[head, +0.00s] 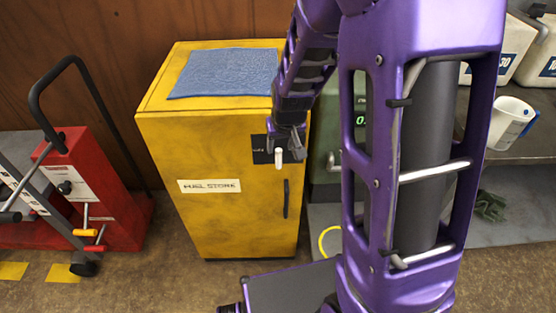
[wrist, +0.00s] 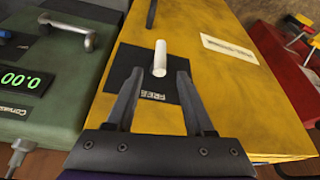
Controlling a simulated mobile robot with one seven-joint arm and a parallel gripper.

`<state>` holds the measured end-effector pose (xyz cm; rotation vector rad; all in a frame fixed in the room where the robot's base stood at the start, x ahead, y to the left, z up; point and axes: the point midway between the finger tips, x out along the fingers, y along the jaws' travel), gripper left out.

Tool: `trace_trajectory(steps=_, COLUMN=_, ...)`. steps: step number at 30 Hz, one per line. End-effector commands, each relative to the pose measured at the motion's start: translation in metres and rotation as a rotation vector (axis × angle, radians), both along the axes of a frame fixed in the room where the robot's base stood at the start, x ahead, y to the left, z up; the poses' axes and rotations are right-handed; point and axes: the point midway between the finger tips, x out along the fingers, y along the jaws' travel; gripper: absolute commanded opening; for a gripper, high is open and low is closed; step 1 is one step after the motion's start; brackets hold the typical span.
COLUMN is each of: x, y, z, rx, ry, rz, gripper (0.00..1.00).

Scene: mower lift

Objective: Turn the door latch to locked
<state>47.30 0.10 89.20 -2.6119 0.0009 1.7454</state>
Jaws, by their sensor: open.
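The yellow cabinet (head: 235,150) marked "FUEL STORE" stands in the middle of the head view. Its latch is a white bar (head: 278,158) on a black plate near the top right of the door. In the wrist view the white latch bar (wrist: 160,58) lies along the finger direction, on the black plate (wrist: 127,72). The word "FREE" is readable on the plate; other wording cannot be made out. My gripper (wrist: 156,80) is open, its two fingers over the plate either side of the latch's line. Whether they touch anything cannot be told.
A dark door handle (head: 286,198) is below the latch. A blue cloth (head: 223,73) lies on the cabinet top. A green machine with a display (wrist: 45,75) stands close beside the cabinet. A red lift unit (head: 95,185) is at left. A mug (head: 511,122) sits on the right bench.

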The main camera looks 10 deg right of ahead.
Motion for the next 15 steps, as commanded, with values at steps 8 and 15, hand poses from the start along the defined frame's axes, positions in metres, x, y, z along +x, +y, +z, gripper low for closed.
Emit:
trace_trajectory(steps=8, x=0.017, y=0.000, z=-0.045, rx=0.000, ry=0.001, rz=0.000, gripper=0.53)
trace_trajectory(steps=15, x=0.022, y=0.000, z=-0.053, rx=0.000, ry=-0.001, rz=0.000, gripper=0.53)
